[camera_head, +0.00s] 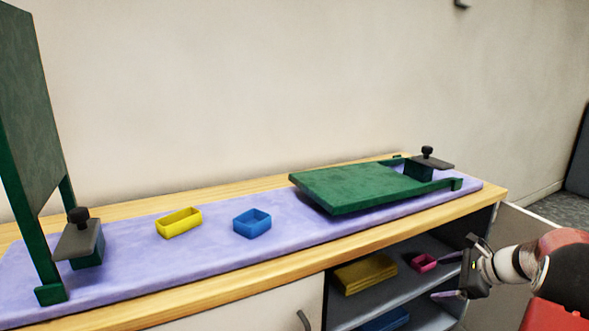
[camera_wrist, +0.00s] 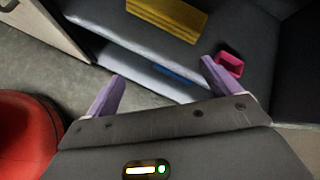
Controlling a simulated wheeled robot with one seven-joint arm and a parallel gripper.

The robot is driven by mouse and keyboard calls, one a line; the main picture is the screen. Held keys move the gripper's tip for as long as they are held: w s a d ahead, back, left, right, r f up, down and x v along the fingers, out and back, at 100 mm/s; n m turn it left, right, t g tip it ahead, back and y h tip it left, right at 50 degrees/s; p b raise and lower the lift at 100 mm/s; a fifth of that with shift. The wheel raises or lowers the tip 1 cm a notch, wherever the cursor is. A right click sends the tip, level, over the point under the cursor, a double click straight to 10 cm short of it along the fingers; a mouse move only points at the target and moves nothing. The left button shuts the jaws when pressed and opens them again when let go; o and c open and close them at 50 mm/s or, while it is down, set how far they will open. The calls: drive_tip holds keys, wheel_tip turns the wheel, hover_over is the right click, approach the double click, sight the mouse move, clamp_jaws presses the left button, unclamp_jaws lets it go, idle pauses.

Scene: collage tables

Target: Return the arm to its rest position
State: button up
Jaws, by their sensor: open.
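My gripper (camera_head: 447,276) is at the right in the head view, in front of the open cabinet under the tabletop. Its two purple fingers are spread apart with nothing between them; they also show in the wrist view (camera_wrist: 160,85). My arm comes in from the right edge of the head view. In the wrist view the fingers point toward the shelves, and a pink tray (camera_wrist: 230,64) lies beyond the right finger.
The open cabinet's shelf (camera_head: 395,284) holds a yellow block (camera_head: 365,273) and the pink tray (camera_head: 423,262); a blue item (camera_head: 385,321) lies below. On the purple mat (camera_head: 130,265) are yellow (camera_head: 179,223) and blue (camera_head: 252,223) trays, a flat green board (camera_head: 360,187) and an upright green board (camera_head: 30,110).

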drive_tip(key=s+a+r+n+g+h, duration=0.1)
drive_tip(key=s+a+r+n, duration=0.25)
drive_tip(key=a, duration=0.35)
drive_tip(key=s+a+r+n+g+h, duration=0.1)
drive_tip(key=s+a+r+n, duration=0.1)
drive_tip(key=s+a+n, duration=0.3)
drive_tip(key=s+a+r+n+g+h, duration=0.1)
drive_tip(key=s+a+r+n+g, duration=0.15)
drive_tip(key=a, duration=0.55)
drive_tip(key=s+a+n+t+h, duration=0.1)
drive_tip(key=s+a+n+h, duration=0.15)
drive_tip(key=s+n, duration=0.45)
drive_tip(key=s+a+n+t+h, duration=0.1)
drive_tip(key=s+a+n, duration=0.35)
drive_tip(key=s, duration=0.45)
wheel_tip(320, 180, up, 7)
drive_tip(key=p, duration=0.7)
drive_tip(key=shift+s+f, duration=0.15)
drive_tip(key=shift+s, duration=0.15)
drive_tip(key=shift+d+n, duration=0.1)
drive_tip(key=shift+n, duration=0.15)
